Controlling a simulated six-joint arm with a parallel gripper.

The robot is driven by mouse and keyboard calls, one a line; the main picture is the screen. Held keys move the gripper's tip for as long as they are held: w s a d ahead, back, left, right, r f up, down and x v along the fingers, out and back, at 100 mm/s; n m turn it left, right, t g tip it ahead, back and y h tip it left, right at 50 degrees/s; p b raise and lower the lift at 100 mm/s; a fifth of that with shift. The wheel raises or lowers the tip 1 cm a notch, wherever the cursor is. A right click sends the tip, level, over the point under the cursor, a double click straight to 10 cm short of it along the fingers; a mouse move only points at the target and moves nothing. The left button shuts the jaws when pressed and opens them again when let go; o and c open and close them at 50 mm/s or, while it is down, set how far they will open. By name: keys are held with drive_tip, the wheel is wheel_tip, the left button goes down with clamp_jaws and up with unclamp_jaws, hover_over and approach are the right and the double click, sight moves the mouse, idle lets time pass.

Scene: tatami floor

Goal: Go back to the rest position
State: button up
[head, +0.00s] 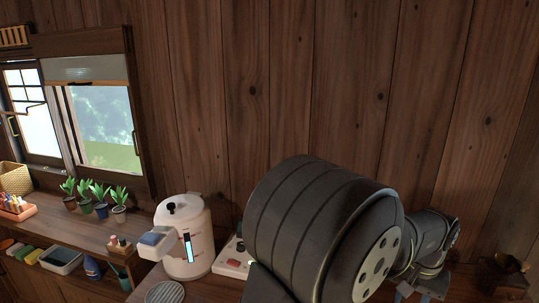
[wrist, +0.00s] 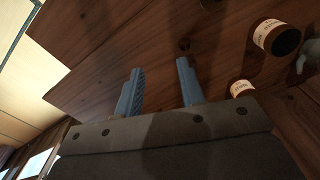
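My gripper (wrist: 159,88) shows in the wrist view with its two blue-grey fingers apart and nothing between them. Dark wooden boards lie beyond the fingertips. In the head view my dark, ribbed arm fills the lower right and hides much of the wooden surface behind it. Only small bluish parts, possibly of the gripper, show at the lower right edge there.
A white dispenser pot (head: 187,240) stands left of my arm, beside a pale panel with buttons (head: 232,258) that my arm partly covers. Potted plants (head: 101,198) line the window ledge. Labelled jars (wrist: 276,38) lie right of the fingers in the wrist view.

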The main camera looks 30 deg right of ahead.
drive_tip(key=w+a+r+n, duration=0.2)
drive_tip(key=w+a+r, duration=0.15)
drive_tip(key=w, duration=0.75)
drive_tip(key=w+a+r+n, duration=0.15)
drive_tip(key=w+a, duration=0.25)
drive_tip(key=w, duration=0.7)
drive_tip(key=w+a+r+n, duration=0.1)
drive_tip(key=w+a+r, duration=0.25)
drive_tip(key=w, duration=0.85)
drive_tip(key=w+a+r+n, duration=0.2)
drive_tip(key=w+a+r, duration=0.1)
drive_tip(key=w+a, duration=0.6)
drive_tip(key=shift+a+r, duration=0.15)
drive_tip(key=shift+a, duration=0.9)
